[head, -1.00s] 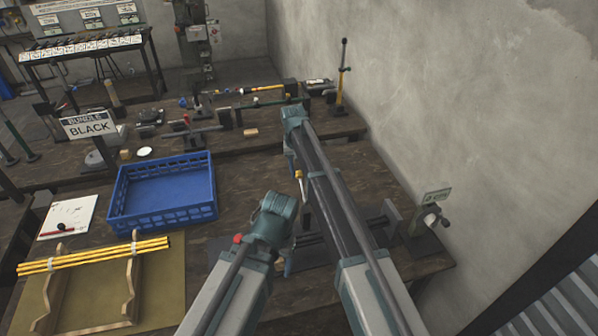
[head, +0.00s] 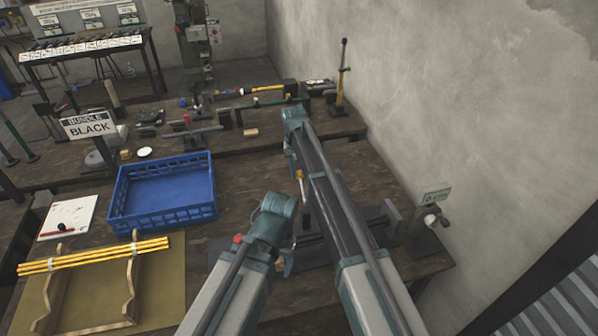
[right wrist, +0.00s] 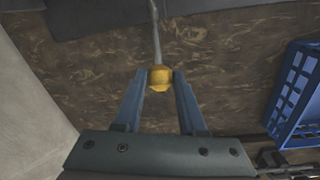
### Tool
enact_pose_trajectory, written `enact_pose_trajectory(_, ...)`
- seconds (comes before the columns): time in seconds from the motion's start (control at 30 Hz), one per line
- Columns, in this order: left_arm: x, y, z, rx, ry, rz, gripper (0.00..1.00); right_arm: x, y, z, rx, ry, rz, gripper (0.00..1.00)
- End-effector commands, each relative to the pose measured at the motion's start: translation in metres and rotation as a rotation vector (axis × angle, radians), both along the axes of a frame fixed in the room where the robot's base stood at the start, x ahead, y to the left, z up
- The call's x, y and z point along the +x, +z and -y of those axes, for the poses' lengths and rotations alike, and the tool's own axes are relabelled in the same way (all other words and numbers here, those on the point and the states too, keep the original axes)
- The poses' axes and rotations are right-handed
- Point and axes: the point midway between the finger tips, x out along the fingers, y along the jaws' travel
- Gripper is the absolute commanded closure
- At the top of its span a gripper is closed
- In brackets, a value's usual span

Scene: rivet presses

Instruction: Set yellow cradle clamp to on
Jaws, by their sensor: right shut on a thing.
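The yellow ball knob (head: 299,174) tops a thin lever rod on the right part of the bench. In the right wrist view the yellow knob (right wrist: 160,77) sits between my fingertips, with its rod running upward. My right gripper (right wrist: 160,84) is shut on this knob. In the head view my right gripper (head: 298,168) hangs from the far end of its arm. The lever's lower end and base are largely hidden by my arms. My left gripper (head: 287,264) is partly hidden below its wrist, and its jaws cannot be made out.
A blue crate (head: 213,211) stands empty left of my arms. Yellow rods (head: 95,256) lie on wooden cradles at the front left. A red knob (head: 237,239) shows beside my left arm. The grey wall (head: 480,110) bounds the right side.

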Motion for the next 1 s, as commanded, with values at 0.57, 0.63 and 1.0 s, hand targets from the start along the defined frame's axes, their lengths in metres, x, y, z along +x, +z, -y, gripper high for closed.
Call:
enact_pose_trajectory(0.57,0.000,0.000,0.000,0.000,0.000,0.000,0.27,-0.053,0.021,0.014,0.114,0.000,0.421,1.00)
enact_pose_trajectory(0.63,0.000,-0.006,0.000,0.000,0.000,0.000,0.27,-0.060,0.022,0.016,0.130,0.001,0.486,1.00)
enact_pose_trajectory(1.0,0.000,-0.041,0.000,0.000,0.001,0.000,0.27,-0.092,0.024,0.024,0.206,0.000,0.767,1.00)
